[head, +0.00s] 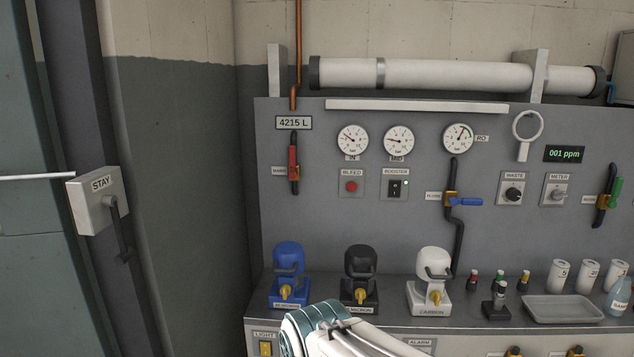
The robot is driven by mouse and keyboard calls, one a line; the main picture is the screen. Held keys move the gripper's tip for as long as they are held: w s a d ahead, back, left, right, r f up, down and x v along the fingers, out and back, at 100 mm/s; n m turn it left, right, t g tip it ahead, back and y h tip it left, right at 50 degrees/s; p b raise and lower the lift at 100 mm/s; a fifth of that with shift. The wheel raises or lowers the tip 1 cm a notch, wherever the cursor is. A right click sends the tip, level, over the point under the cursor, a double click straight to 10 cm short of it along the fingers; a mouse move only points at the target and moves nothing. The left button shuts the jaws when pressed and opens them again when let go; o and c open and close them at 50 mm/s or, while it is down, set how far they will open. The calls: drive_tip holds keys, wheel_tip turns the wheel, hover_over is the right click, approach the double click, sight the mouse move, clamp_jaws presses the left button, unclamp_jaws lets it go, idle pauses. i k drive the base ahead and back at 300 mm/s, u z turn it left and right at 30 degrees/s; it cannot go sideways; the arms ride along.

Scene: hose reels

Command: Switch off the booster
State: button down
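The booster switch (395,188) is a black rocker on a small grey plate under the label BOOSTER, in the middle of the grey panel. A small pale greenish dot, which looks like a lamp, sits at its right side. The rocker's position is too small to read. Part of my arm, white and teal, rises at the bottom centre, below and in front of the panel. My gripper's fingers do not show, so its state is hidden.
Left of the switch is a red BLEED button (351,187); right is a blue-handled valve (465,201). Gauges (399,140) hang above. Blue (289,262), black (361,263) and white (432,264) filter housings stand on the ledge below. A grey tray (563,309) lies right.

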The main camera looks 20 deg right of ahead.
sight(395, 186)
drive_tip(key=z, duration=0.35)
drive_tip(key=i, duration=1.25)
drive_tip(key=z, duration=0.7)
